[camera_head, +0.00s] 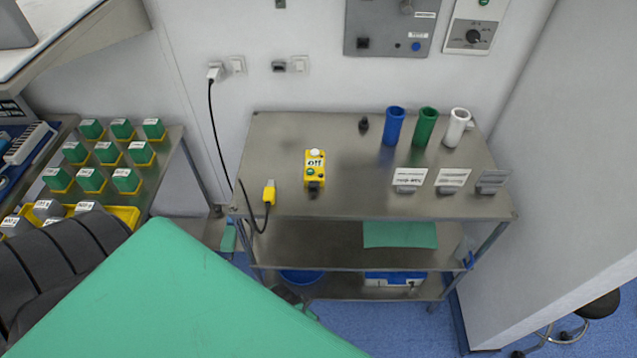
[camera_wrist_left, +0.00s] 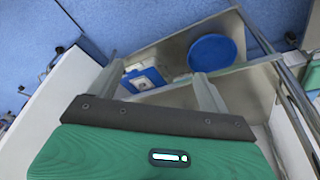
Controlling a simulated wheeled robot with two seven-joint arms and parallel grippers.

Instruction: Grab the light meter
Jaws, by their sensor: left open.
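The light meter (camera_head: 314,171) appears to be the yellow handheld device with a white dome and a display reading "Off". It stands on the steel cart's top shelf (camera_head: 340,135), left of the middle. My left gripper does not show in the head view. In the left wrist view my left gripper (camera_wrist_left: 156,64) has its two grey fingers spread apart with nothing held between them. The light meter cannot be made out in that view. My right gripper is in neither view.
A yellow plug (camera_head: 269,193) with a black cable lies left of the meter. Blue (camera_head: 393,127), green (camera_head: 425,128) and white (camera_head: 456,128) cups stand at the back right, behind several labelled holders. A blue bowl (camera_wrist_left: 216,54) sits lower.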

